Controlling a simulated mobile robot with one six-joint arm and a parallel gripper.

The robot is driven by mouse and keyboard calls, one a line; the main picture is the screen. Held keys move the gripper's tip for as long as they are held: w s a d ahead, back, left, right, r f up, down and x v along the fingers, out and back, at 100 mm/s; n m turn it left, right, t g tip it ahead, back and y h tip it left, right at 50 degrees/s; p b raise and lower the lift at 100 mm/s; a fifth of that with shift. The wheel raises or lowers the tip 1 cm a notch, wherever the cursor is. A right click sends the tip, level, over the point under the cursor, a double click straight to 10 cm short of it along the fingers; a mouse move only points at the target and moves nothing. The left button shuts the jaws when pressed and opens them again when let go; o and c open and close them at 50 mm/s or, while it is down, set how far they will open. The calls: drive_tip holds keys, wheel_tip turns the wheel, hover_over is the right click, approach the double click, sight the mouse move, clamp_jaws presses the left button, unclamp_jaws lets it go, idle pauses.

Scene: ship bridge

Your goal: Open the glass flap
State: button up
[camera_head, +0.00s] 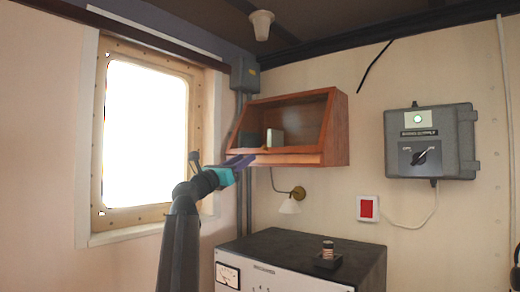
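A wooden wall cabinet (335,130) with a slanted front hangs on the wall right of the window. The glass flap (295,120) seems to lie across that slanted front; its clear pane is hard to make out, and it looks closed. A wooden strip (300,159) runs along the lower front edge. Dark and pale box-like items stand inside. My gripper (250,160), with a teal part and purplish fingers, is at the cabinet's lower left front corner. I cannot tell whether it touches the flap or whether its fingers are apart.
A dark-topped console (300,250) with a gauge stands below, carrying a small coil-like item (328,251). A grey switch box (430,142) and a red-and-white box (368,208) are at the right. A bright window (144,135) is at the left.

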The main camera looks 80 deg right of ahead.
sight(263, 147)
drive_tip(key=p+x, duration=0.2)
drive_tip(key=x, duration=0.8)
drive_tip(key=shift+d+r, duration=0.1)
drive_tip(key=shift+d, duration=0.05)
